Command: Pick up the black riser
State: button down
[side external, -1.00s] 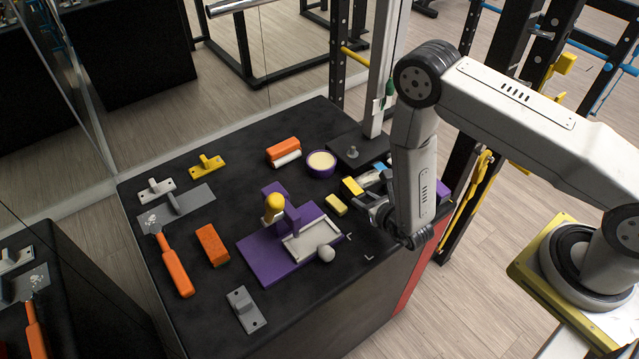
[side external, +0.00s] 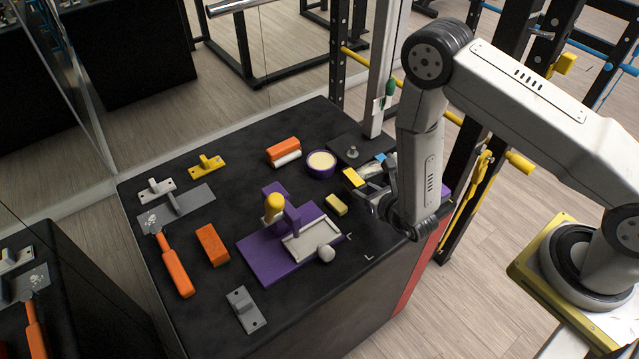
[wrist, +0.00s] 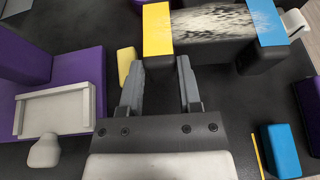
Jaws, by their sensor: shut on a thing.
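The black riser (wrist: 212,52) is a low black block with a white-scuffed top, a yellow end and a blue end. It lies across the top of the wrist view. In the side view the riser (side external: 369,174) is partly hidden by my arm. My gripper (wrist: 164,64) has its two fingers on either side of the riser's black body below the yellow end, and is shut on it. The riser looks raised a little above the dark table (side external: 330,310).
A small yellow block (side external: 336,204) lies just left of the gripper. A purple stand (side external: 265,262) with a pale tray, a purple bowl (side external: 321,164) and a black plate with a peg (side external: 352,152) are near. Blue (wrist: 283,150) and purple (wrist: 309,112) blocks stand right in the wrist view.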

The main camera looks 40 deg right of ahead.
notch_tip(320, 180, up, 7)
dwell(0.5)
jog(key=shift+f, duration=0.1)
